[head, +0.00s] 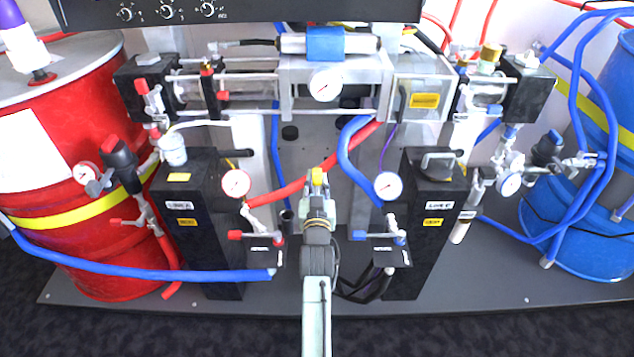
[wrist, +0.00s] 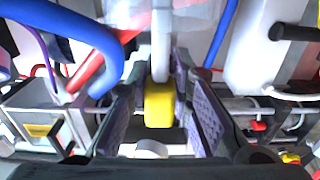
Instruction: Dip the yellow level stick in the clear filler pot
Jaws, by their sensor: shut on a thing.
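My gripper (head: 317,188) is in the middle of the head view, in front of the gap between the two black cabinets. It is shut on the yellow level stick (head: 318,175), whose yellow part shows just past the fingertips. In the wrist view the yellow stick (wrist: 159,105) lies between the two dark finger pads. A pale, whitish pot (head: 172,150), which looks like the clear filler pot, sits at the top of the left black cabinet. It is well to the left of my gripper and apart from it. The stick's far end is not clear.
The left cabinet (head: 205,250) and right cabinet (head: 425,250) flank my gripper. A red hose (head: 300,183) and a blue hose (head: 348,155) cross close to it. Gauges and valve handles stick out on both sides. A red drum (head: 60,130) stands left, blue drums (head: 590,225) right.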

